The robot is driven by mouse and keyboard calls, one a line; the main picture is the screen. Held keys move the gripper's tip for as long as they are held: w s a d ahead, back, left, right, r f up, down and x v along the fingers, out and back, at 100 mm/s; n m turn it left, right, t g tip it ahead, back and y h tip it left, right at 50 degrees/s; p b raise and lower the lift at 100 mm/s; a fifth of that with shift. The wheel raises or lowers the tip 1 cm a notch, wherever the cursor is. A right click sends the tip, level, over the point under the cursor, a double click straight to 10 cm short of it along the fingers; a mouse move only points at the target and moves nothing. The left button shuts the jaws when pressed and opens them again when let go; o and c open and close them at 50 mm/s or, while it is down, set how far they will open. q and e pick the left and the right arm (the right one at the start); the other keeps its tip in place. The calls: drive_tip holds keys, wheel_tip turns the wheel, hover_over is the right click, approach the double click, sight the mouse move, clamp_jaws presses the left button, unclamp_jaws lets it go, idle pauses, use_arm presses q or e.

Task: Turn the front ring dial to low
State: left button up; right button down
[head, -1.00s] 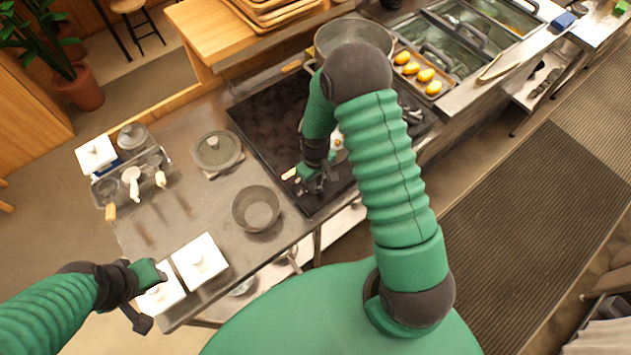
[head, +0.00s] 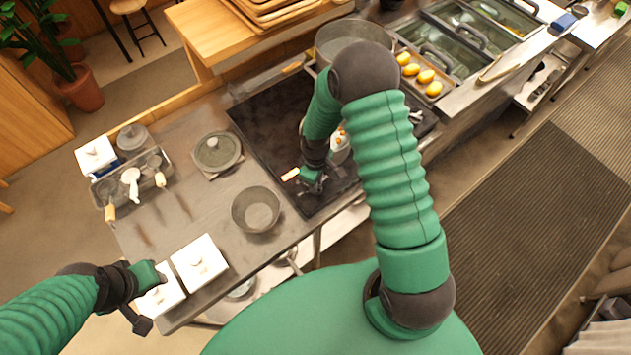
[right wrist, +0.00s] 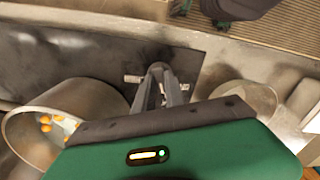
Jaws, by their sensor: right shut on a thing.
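The black cooktop (head: 262,125) lies in the middle of the head view. My right gripper (head: 312,186) is low over its front part, near the front edge. In the right wrist view my right gripper's fingers (right wrist: 158,70) reach down to the cooktop's front edge and are close together, shut on the front ring dial. The dial itself is mostly hidden by the fingers, so its setting cannot be read. Small pale marks (right wrist: 132,78) show beside the fingers. My left gripper (head: 148,300) hangs at the lower left, by the white lidded boxes, away from the cooktop; its jaws are unclear.
A pot with orange pieces (right wrist: 25,130) stands near my right gripper, partly behind my arm in the head view. A large pan (head: 345,35) is at the back.

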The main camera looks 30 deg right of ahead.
drive_tip(key=c, duration=1.4)
unclamp_jaws()
drive_tip(key=shift+w+d, duration=0.1)
wheel_tip(320, 180, up, 17)
drive_tip(key=b, duration=0.2)
drive_tip(key=shift+f, duration=0.1)
drive_tip(key=s+a+f+m+t+b, duration=0.2)
drive_tip(key=s+a+f+m+b, duration=0.3)
drive_tip(key=s+a+f+b, duration=0.2)
drive_tip(key=shift+s+f+t, duration=0.3)
drive_tip(key=shift+s+f, duration=0.05)
drive_tip(key=shift+s, duration=0.9)
